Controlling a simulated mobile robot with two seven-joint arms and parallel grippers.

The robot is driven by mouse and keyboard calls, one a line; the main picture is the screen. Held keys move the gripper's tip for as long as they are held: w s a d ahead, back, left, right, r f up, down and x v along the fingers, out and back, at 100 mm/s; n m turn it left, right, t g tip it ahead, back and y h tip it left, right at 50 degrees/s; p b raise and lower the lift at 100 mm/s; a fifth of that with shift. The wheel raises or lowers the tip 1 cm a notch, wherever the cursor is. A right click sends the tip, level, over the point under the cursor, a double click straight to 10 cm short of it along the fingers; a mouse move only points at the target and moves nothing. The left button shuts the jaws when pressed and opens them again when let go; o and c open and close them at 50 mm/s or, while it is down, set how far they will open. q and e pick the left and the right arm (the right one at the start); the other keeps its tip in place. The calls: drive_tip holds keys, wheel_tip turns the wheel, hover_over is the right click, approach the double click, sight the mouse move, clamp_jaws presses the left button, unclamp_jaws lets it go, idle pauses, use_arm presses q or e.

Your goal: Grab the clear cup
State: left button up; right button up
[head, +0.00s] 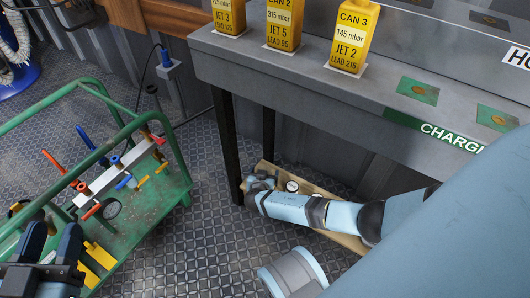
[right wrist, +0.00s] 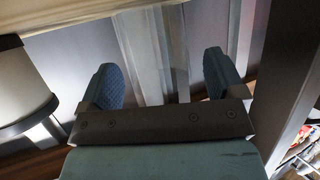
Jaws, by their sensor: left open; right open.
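My left gripper (head: 53,236) is at the lower left of the head view, open, with its two dark fingers apart beside the green cart. My right arm reaches low under the grey bench, and its gripper (head: 262,181) is small there near the wooden board. In the right wrist view the right gripper (right wrist: 161,72) is open, with its two blue pads wide apart. A pale, see-through upright shape stands behind the gap between the pads; I cannot tell whether it is the clear cup. I cannot make out the clear cup for sure in the head view.
The grey bench (head: 300,78) carries yellow cans, including CAN 3 (head: 352,38). Its dark leg (head: 226,140) stands close to my right gripper. A wooden board (head: 345,240) with small round items lies below. The green cart (head: 165,200) holds tools. Floor between is clear.

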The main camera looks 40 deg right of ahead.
drive_tip(key=shift+w+d, duration=0.1)
drive_tip(key=shift+w, duration=0.05)
drive_tip(key=shift+c, duration=0.4)
drive_tip(key=c, duration=0.9)
